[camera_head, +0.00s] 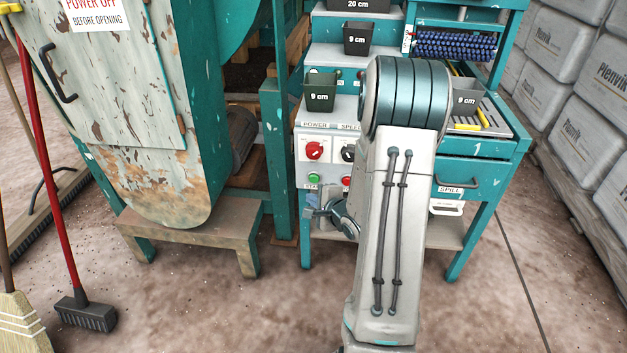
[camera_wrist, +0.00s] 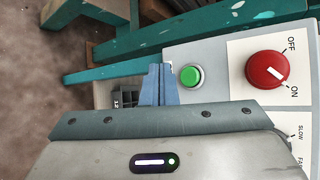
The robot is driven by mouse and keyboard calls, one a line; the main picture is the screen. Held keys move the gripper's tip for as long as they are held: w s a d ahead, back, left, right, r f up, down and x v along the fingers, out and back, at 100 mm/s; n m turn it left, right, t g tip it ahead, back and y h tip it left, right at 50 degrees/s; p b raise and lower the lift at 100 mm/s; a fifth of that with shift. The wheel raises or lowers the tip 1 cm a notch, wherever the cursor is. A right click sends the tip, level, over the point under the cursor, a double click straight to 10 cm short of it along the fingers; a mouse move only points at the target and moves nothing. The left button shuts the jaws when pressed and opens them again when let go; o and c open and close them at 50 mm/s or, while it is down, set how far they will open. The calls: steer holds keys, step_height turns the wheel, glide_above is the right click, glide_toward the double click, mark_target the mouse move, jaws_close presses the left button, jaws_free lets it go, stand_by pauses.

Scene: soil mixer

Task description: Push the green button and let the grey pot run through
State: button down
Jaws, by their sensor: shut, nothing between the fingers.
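The green button (camera_head: 314,179) sits on the grey control panel below the red power dial (camera_head: 314,150). In the wrist view the button (camera_wrist: 190,77) is just right of my gripper's fingertips (camera_wrist: 160,68), with a small sideways gap. The fingers are shut and empty. In the head view my gripper (camera_head: 318,212) is low in front of the panel, partly hidden by my arm. A greyish pot marked 9 cm (camera_head: 467,99) stands right of my arm. A dark pot marked 9 cm (camera_head: 320,94) stands above the panel. Which is the task's pot is unclear.
The dial (camera_wrist: 267,70) points towards ON in the wrist view. A teal post (camera_head: 276,160) stands left of the panel, beside the rusty mixer housing (camera_head: 160,165). More dark pots (camera_head: 360,40) stand on higher steps. A red-handled broom (camera_head: 85,312) is at left.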

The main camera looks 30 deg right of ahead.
mark_target(314, 178)
steer(key=shift+w+d+p, duration=0.35)
steer(key=shift+w+d, duration=0.3)
steer(key=shift+w, duration=0.3)
steer(key=shift+w+d+p, duration=0.3)
steer(key=shift+w+d, duration=0.3)
steer(key=shift+w, duration=0.35)
steer(key=shift+w+d, duration=0.1)
stand_by(0.6)
steer(key=shift+w+d+p, duration=0.15)
steer(key=shift+w+p, duration=0.05)
steer(key=shift+p, duration=0.2)
